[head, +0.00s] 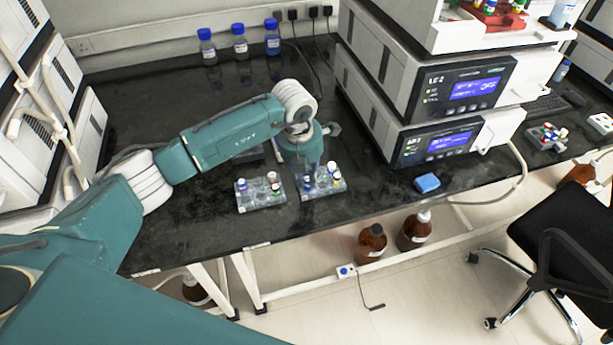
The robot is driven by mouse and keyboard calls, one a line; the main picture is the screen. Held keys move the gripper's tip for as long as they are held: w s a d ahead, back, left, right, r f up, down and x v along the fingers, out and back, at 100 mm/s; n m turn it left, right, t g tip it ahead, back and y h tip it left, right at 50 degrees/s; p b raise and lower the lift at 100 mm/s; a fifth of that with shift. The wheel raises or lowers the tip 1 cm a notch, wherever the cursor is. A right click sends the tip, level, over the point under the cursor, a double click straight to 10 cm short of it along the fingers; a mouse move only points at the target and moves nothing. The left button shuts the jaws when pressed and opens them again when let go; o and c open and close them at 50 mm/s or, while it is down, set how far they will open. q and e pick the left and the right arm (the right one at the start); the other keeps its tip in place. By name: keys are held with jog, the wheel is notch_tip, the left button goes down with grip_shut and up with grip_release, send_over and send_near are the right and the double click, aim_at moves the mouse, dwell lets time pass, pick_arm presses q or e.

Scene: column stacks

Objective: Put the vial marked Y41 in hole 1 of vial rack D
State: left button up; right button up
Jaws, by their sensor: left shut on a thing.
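My left gripper (311,178) points down over the right one of two clear vial racks near the bench's front edge. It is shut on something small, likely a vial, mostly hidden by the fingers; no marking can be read. The right rack (325,190) holds a few vials with blue, red and white caps around the gripper. The left rack (262,201) holds a few capped vials and shows several empty holes. Rack letters and vial marks are too small to read, so I cannot tell which is rack D or Y41. My right gripper is out of view.
Stacked instruments (437,142) with blue screens stand right of the racks. Three blue-capped bottles (240,43) stand at the back wall. The dark bench (190,225) is clear left of the racks.

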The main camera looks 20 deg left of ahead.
pick_arm(q)
jog(key=shift+f, duration=0.15)
jog(key=shift+f+b, duration=0.45)
jog(key=shift+b, duration=0.1)
jog(key=o, duration=1.2)
jog(key=shift+r, duration=0.1)
jog(key=shift+r+p, duration=1.75)
jog(key=shift+r, duration=1.15)
